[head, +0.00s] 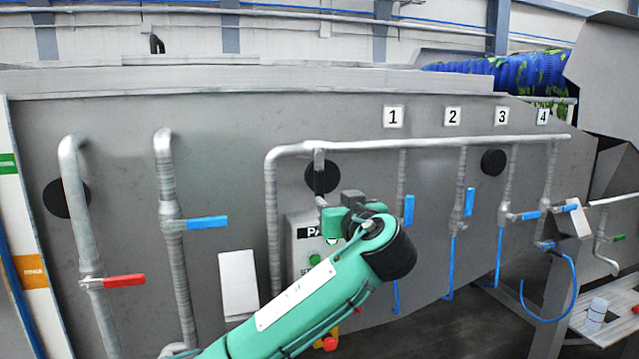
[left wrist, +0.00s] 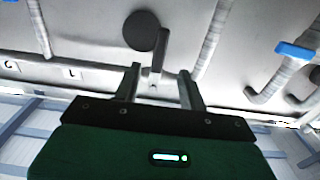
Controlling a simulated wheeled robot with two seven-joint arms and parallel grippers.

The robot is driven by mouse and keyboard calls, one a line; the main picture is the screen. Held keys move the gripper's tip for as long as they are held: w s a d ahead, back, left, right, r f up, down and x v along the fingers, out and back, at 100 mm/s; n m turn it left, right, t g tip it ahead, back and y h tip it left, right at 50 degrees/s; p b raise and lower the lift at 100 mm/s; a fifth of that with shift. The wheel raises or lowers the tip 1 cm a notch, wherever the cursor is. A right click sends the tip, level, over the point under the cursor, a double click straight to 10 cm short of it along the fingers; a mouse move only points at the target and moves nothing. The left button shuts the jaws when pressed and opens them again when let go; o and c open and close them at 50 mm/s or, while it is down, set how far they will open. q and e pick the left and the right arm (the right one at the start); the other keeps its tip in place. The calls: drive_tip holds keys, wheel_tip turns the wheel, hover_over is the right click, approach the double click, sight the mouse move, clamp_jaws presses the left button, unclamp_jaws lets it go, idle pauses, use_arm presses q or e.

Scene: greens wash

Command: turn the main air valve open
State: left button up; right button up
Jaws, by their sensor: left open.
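A grey lever-like piece (head: 319,160) hangs from the horizontal pipe (head: 420,143) in front of a black disc (head: 322,177). No readable label marks it as the main air valve. My left gripper (head: 332,208) is at its lower end in the head view, its fingers mostly hidden by the wrist. In the left wrist view the gripper (left wrist: 160,72) is open, and the lower end of the grey piece (left wrist: 156,70) shows between the two fingers, apart from both. Whether it lies within the jaws or just beyond them I cannot tell. My right gripper is not in view.
Left of my arm are pipes with a red handle (head: 124,281) and a blue handle (head: 207,222). Right of it, several branches under numbered signs have blue handles (head: 409,209). My forearm covers part of a panel (head: 303,246) with a partly hidden sign.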

sight(320, 190)
use_arm(q)
drive_tip(key=p+x, duration=0.5)
drive_tip(key=x, duration=0.4)
drive_tip(key=shift+r, duration=0.15)
drive_tip(key=shift+w+a, duration=0.25)
drive_tip(key=shift+w, duration=0.35)
clamp_jaws()
